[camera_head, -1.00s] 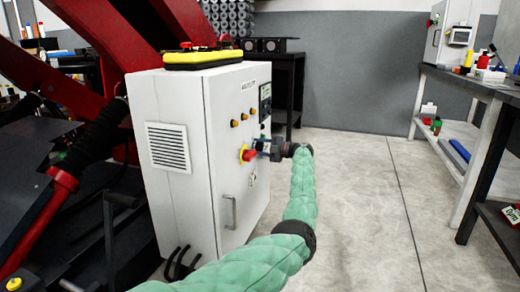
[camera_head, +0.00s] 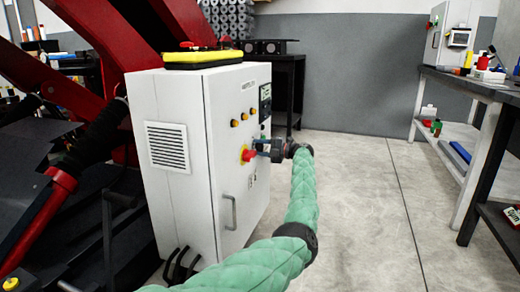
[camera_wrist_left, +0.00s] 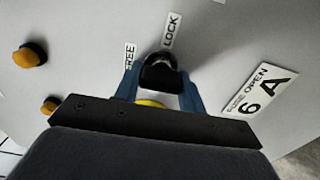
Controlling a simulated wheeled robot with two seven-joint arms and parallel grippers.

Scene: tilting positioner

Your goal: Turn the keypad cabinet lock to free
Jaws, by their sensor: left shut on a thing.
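The white cabinet (camera_head: 180,200) stands at the centre left in the head view, with a dark panel (camera_head: 265,93) high on its door. My left gripper (camera_head: 258,150) is at the door, beside a red knob (camera_head: 247,155). In the left wrist view, its blue fingers (camera_wrist_left: 160,85) are shut around a black lock knob (camera_wrist_left: 160,72). The FREE label (camera_wrist_left: 128,57) and the LOCK label (camera_wrist_left: 171,31) are just beyond the knob. The knob's exact angle is hard to tell because the gripper hides part of it. My right gripper is not in view.
Orange buttons (camera_head: 234,123) and a door handle (camera_head: 230,212) are on the same door. A yellow-black control box (camera_head: 203,59) lies on the cabinet. Red machine arms (camera_head: 110,35) rise at left. A workbench (camera_head: 462,83) stands at right, with open floor (camera_head: 365,200) between.

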